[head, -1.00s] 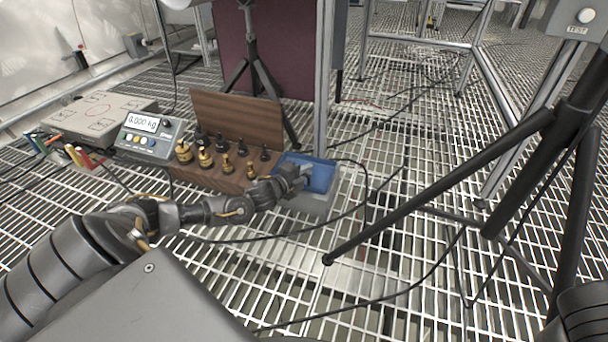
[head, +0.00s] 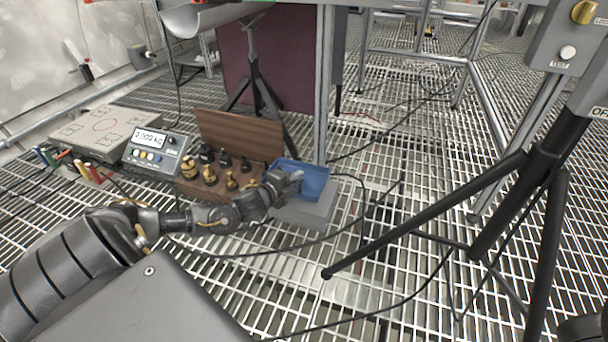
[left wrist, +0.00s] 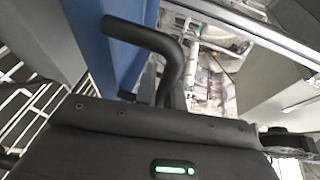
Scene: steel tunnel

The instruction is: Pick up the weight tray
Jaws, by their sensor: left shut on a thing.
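The weight tray is taken to be the blue open tray (head: 316,182), at or just above a grey block (head: 312,214) right of the weight box. I cannot tell whether tray and block touch. My left gripper (head: 292,181) is at the tray's left side, shut on its rim. In the left wrist view the tray shows as a blue wall (left wrist: 92,40) beside a dark bent finger (left wrist: 165,48); the grip point itself is partly hidden. My right gripper is not in view.
A wooden box (head: 241,130) of brass and black weights stands left of the tray. Beyond it are a scale display (head: 153,151) and flat platform (head: 105,130). A black tripod (head: 430,218) stands at right. Cables cross the grating.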

